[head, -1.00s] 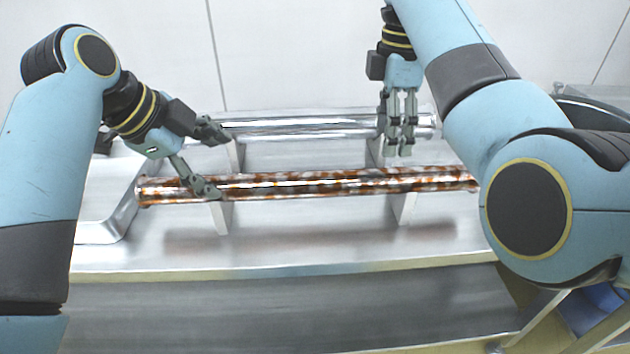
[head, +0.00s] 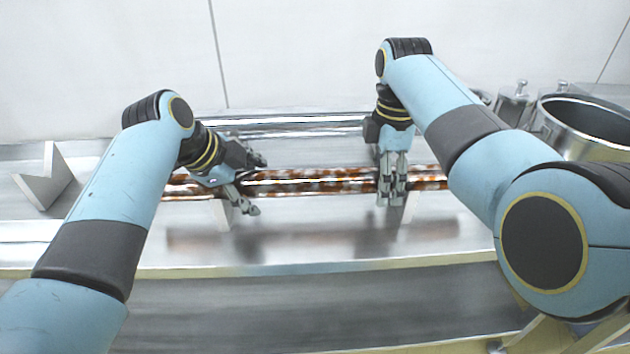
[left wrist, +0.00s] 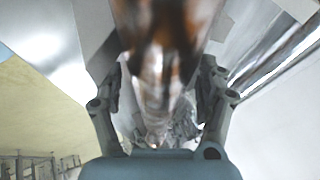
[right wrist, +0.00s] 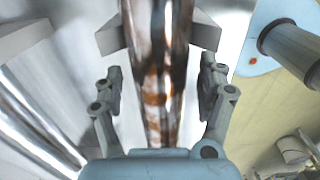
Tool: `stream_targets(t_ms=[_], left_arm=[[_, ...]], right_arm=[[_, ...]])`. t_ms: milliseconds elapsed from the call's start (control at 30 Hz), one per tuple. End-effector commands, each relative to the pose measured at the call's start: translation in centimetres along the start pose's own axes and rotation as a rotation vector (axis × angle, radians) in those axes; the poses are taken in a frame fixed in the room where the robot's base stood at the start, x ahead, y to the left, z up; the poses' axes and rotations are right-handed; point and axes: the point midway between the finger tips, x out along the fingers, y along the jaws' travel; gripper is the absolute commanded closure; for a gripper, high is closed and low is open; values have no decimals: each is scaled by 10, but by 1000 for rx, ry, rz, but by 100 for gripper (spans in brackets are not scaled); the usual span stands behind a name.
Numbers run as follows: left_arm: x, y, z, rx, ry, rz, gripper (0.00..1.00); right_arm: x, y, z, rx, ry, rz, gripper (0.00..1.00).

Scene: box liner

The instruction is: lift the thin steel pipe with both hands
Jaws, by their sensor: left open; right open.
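A shiny steel pipe with brown rust-like patches (head: 310,182) lies left to right on pale V-shaped supports. A second, plain silver pipe (head: 290,125) lies behind it; I cannot tell for sure which counts as thin. My left gripper (head: 256,184) is open around the patchy pipe near its left part, one finger on each side. The left wrist view shows this pipe (left wrist: 155,65) between the fingers. My right gripper (head: 392,188) is open and points down over the patchy pipe farther right. The right wrist view shows the pipe (right wrist: 158,95) between its open fingers.
The metal table (head: 320,228) has bare room in front of the pipe. An empty V-shaped block (head: 45,180) stands at the far left. A round steel pot (head: 585,125) stands at the back right. My right arm hides the patchy pipe's right end.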

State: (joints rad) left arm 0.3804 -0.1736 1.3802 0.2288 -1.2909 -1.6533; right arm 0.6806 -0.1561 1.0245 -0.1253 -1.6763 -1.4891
Motion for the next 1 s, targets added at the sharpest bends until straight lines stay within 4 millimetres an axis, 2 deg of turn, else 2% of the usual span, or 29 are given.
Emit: stream_targets(t_ms=[167, 733, 1000], left_arm=[[0, 0, 0, 0, 0, 0, 27], [0, 0, 0, 0, 0, 0, 100], [-1, -2, -1, 1, 1, -4, 100]], right_arm=[[0, 0, 0, 0, 0, 0, 27], [0, 0, 0, 0, 0, 1, 100], [-2, 2, 0, 0, 1, 5, 100]])
